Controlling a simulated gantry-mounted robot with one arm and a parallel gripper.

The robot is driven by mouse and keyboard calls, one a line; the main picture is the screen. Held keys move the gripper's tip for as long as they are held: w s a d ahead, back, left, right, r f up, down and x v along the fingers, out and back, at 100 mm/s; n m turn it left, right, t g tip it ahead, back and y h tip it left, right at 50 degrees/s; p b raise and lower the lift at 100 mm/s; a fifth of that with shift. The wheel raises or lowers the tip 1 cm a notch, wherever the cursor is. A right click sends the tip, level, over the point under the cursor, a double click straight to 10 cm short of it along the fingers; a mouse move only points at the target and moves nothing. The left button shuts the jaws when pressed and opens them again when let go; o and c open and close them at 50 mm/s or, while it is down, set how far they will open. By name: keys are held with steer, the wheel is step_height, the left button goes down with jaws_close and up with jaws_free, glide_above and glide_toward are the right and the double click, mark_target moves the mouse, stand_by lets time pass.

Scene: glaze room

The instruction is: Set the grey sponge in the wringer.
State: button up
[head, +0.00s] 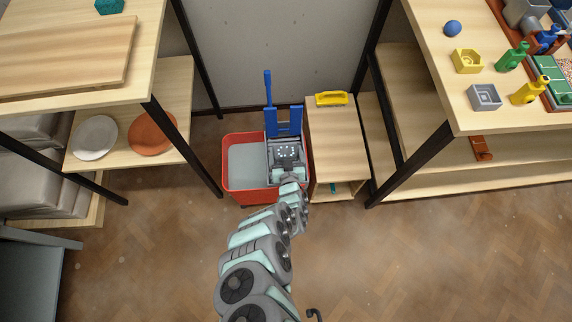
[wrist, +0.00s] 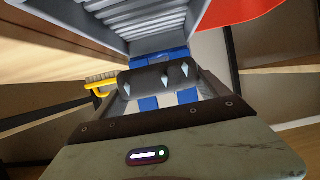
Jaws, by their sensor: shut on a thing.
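The wringer (head: 284,130) has blue uprights and a grey basket, and stands at the right side of a red bucket (head: 231,184). In the wrist view its ribbed grey basket (wrist: 150,22) fills the top. My gripper (head: 287,170) is over the wringer's near part. Blue wringer parts show behind the sponge. The sponge appears apart from the ribbed basket. In the head view I cannot make it out clearly beside my wrist.
A low wooden cabinet (head: 333,130) stands close against the bucket's right side, with a yellow brush (head: 331,98) on top. Shelving with plates stands at left, and a bench with bottles (head: 511,57) at right. The near floor (head: 400,270) is clear.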

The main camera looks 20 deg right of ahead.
step_height(320, 180, down, 9)
steer(key=b, duration=0.5)
steer(key=shift+r, duration=0.15)
steer(key=o, duration=1.3)
